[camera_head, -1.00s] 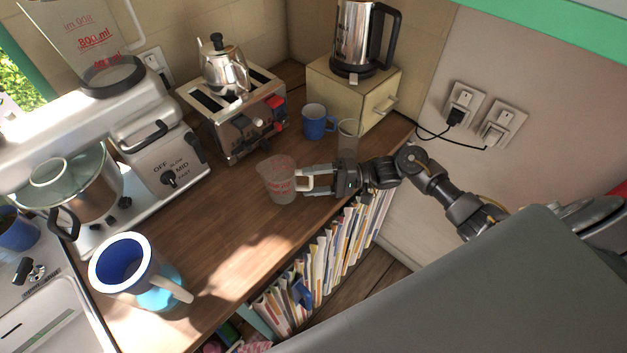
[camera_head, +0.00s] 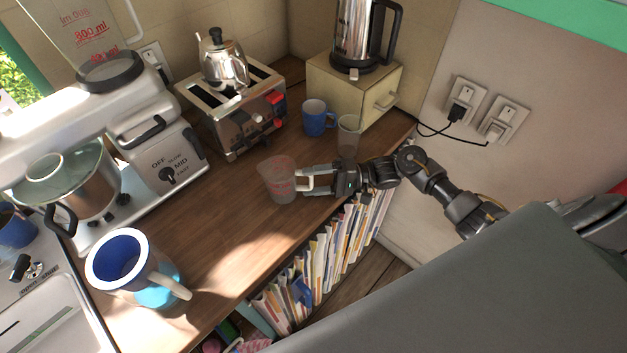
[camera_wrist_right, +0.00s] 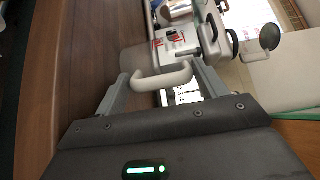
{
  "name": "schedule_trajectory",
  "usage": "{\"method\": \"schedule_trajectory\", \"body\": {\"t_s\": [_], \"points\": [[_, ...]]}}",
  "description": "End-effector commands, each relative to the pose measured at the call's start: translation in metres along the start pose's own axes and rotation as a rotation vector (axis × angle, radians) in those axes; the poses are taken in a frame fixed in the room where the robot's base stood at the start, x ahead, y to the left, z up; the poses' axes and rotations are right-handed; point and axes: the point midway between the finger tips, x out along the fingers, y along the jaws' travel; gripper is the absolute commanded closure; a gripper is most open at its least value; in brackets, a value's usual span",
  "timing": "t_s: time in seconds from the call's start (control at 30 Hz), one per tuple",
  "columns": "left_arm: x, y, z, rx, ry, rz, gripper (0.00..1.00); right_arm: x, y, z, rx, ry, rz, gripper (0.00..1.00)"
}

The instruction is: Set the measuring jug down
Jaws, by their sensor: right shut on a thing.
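The measuring jug (camera_head: 277,180) is a small clear jug with red markings and a pale handle. It is upright at the middle of the wooden counter; I cannot tell whether its base touches the wood. My right gripper (camera_head: 308,182) comes in from the right and is shut on the jug's handle. In the right wrist view the pale handle (camera_wrist_right: 160,79) lies between the two fingers (camera_wrist_right: 160,88), and the jug's body beyond it is hard to make out. My left gripper is not in view.
A toaster (camera_head: 236,137) with a metal teapot on it, a blue mug (camera_head: 318,118) and a clear glass (camera_head: 348,138) stand behind the jug. A large blue-and-white jug (camera_head: 168,291) and a stand mixer (camera_head: 165,150) are at left. The counter (camera_head: 225,215) left of the jug is clear.

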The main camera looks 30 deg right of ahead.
Motion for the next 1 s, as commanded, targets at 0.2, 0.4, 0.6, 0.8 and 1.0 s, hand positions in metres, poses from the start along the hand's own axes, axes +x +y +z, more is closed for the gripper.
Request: {"method": "schedule_trajectory", "body": {"t_s": [0.2,0.4,0.6,0.8,1.0], "points": [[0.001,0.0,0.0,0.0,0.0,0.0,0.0,0.0,0.001,0.0,-0.002,0.0,-0.002,0.21],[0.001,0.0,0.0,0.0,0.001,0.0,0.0,0.0,0.002,0.0,0.0,0.0,0.0,0.03],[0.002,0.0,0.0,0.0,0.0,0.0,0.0,0.0,0.004,0.001,0.004,-0.001,0.002,0.03],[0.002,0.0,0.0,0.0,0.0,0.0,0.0,0.0,0.006,0.002,0.007,-0.002,0.006,0.03],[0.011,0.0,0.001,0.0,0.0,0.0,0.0,-0.018,0.01,0.002,0.008,0.0,0.009,0.03]]}}
